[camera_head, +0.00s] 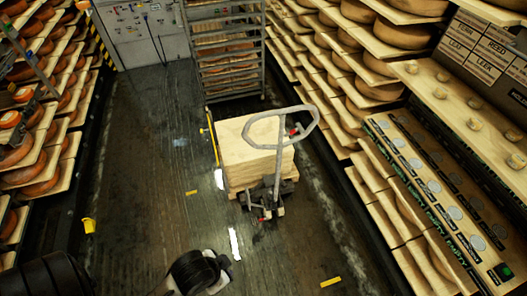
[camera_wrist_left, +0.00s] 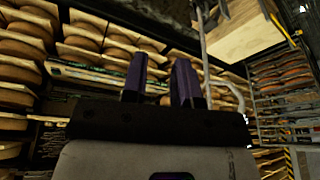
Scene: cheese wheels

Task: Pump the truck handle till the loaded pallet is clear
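The pallet truck (camera_head: 262,204) stands in the aisle in the head view, carrying a block-like stack of pale boards (camera_head: 255,158). Its grey loop handle (camera_head: 318,118) rises in front of the load, with a small red part near the loop. The gap between pallet and floor is too small to judge. In the left wrist view the picture is tilted; the load (camera_wrist_left: 240,38) is at top right and the grey handle (camera_wrist_left: 203,45) is just right of the fingers. My left gripper (camera_wrist_left: 160,82) has its dark purple fingers apart, with nothing between them. My right gripper is out of view.
Shelves of cheese wheels (camera_head: 370,37) line both sides of the aisle. A wheeled rack (camera_head: 265,60) stands behind the load, near grey cabinets (camera_head: 150,35). A yellow object (camera_head: 89,225) is at the left. The dark floor (camera_head: 150,170) left of the truck is mostly clear.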

